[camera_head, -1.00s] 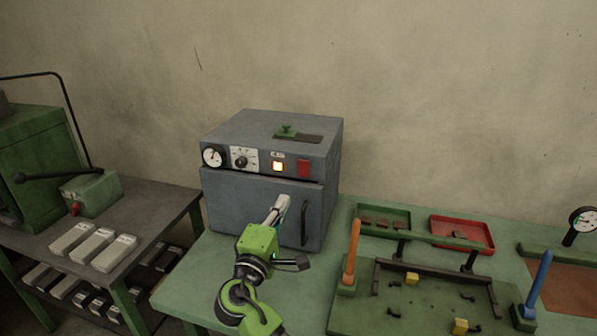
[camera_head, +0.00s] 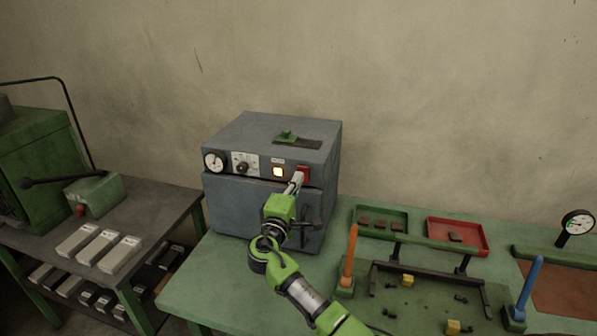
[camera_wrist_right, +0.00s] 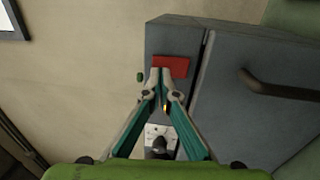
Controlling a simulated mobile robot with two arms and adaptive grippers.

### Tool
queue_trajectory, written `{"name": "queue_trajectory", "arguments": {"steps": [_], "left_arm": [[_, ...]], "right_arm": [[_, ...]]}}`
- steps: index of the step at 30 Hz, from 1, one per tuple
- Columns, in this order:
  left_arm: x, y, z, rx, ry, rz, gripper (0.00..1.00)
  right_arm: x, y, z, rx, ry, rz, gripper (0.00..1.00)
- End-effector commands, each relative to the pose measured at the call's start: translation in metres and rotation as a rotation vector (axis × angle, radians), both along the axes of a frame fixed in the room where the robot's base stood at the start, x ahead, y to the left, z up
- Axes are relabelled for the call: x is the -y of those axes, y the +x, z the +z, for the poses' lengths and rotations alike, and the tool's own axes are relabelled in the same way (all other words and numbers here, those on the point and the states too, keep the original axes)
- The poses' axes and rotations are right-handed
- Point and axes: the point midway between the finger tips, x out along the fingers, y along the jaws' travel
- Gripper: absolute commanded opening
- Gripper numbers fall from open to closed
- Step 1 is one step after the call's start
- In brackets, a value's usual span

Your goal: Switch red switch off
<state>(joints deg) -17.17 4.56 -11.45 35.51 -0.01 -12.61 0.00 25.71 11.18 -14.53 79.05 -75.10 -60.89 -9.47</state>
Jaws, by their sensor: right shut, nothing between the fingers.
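The red switch (camera_head: 303,174) is on the front panel of a grey box oven (camera_head: 262,205), at the panel's right end. In the right wrist view the red switch (camera_wrist_right: 171,66) is a red rectangle just beyond my fingertips. My right gripper (camera_head: 297,178) is shut and empty, with its tips at the lower left part of the switch. In the right wrist view the tips of the right gripper (camera_wrist_right: 160,72) overlap the switch's edge; I cannot tell whether they touch it. My left gripper is not in view.
The oven has a dial gauge (camera_head: 214,161), a knob (camera_head: 242,168) and a door handle (camera_wrist_right: 270,86). It stands on a green table (camera_head: 215,290). Right of it are a green tray (camera_head: 380,212), a red tray (camera_head: 470,234), an orange lever (camera_head: 350,252) and a blue lever (camera_head: 535,278).

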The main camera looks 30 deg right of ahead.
Motion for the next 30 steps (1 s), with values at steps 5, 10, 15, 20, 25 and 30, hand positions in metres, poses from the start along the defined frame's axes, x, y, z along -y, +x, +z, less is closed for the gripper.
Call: {"name": "queue_trajectory", "arguments": {"steps": [5,10,15,20,25,30], "left_arm": [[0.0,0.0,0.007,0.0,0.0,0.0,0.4],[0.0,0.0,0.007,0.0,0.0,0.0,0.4],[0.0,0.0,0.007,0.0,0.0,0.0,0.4],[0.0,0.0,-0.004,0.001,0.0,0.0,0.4],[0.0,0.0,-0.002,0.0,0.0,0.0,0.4],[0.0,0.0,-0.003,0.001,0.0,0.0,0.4]], "right_arm": [[0.01,0.009,0.002,0.0,0.0,0.0,0.0],[0.012,0.01,0.001,0.001,0.001,0.001,0.0],[0.011,0.01,0.001,0.001,0.001,0.001,0.0],[0.014,0.013,-0.001,0.001,0.001,0.001,0.0],[0.015,0.014,0.003,-0.001,0.001,0.001,0.0],[0.016,0.014,0.004,-0.001,0.001,0.001,0.0]]}}
